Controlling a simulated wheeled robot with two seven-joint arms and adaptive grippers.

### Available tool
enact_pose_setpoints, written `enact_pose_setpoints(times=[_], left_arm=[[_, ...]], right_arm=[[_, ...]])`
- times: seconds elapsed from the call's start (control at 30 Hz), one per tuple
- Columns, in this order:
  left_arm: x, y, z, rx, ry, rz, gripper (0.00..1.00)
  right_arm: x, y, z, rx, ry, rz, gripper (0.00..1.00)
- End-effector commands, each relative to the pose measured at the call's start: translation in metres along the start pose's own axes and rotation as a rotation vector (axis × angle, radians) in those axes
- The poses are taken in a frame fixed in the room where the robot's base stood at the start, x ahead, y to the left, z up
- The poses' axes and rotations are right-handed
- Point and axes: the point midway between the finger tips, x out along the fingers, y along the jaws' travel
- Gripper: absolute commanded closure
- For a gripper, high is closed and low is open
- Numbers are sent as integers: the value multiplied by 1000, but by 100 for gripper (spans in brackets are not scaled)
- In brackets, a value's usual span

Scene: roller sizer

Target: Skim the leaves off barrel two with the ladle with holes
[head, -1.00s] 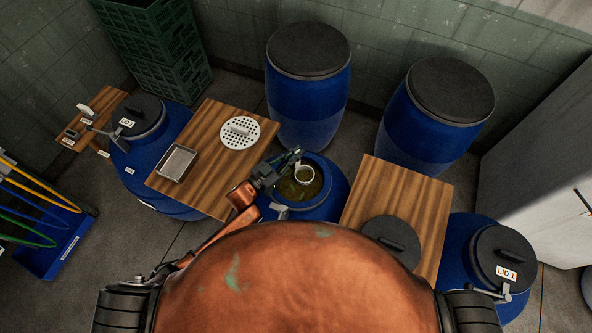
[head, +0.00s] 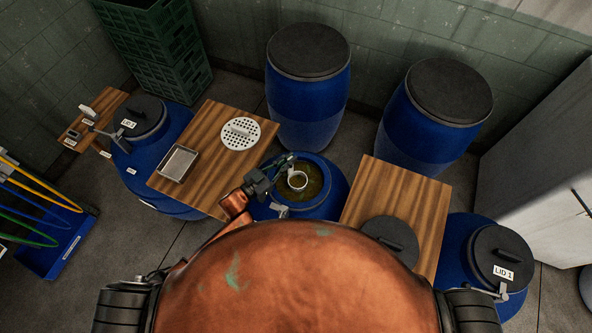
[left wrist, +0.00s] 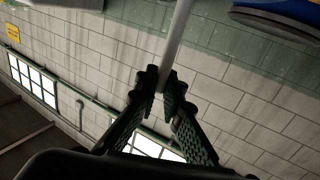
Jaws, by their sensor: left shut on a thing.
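The open blue barrel (head: 336,196) stands in the middle of the head view, with murky green-brown liquid (head: 316,186) inside; single leaves are too small to tell. My left gripper (head: 283,164) is over the barrel's left rim. In the left wrist view the same gripper (left wrist: 168,88) is shut on a thin grey rod, the ladle handle (left wrist: 179,38). The ladle's pale round bowl (head: 297,180) is over or in the liquid, left of the opening's middle, with something brownish inside; its holes and exact depth cannot be told. My right gripper is not in view.
A left wooden board (head: 207,150) carries a white perforated disc (head: 240,132) and a metal tray (head: 178,163). A right board (head: 400,190) carries a dark lid (head: 390,238). Lidded barrels stand left (head: 160,160) and right (head: 460,240); two taller ones (head: 308,110) (head: 425,130) stand behind.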

Motion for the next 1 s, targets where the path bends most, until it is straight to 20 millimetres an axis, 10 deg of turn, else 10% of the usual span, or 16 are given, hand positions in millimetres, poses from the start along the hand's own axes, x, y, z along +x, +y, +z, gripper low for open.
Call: enact_pose_setpoints(times=[1.0], left_arm=[[10,0,0,-1,1,0,100]], right_arm=[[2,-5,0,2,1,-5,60]])
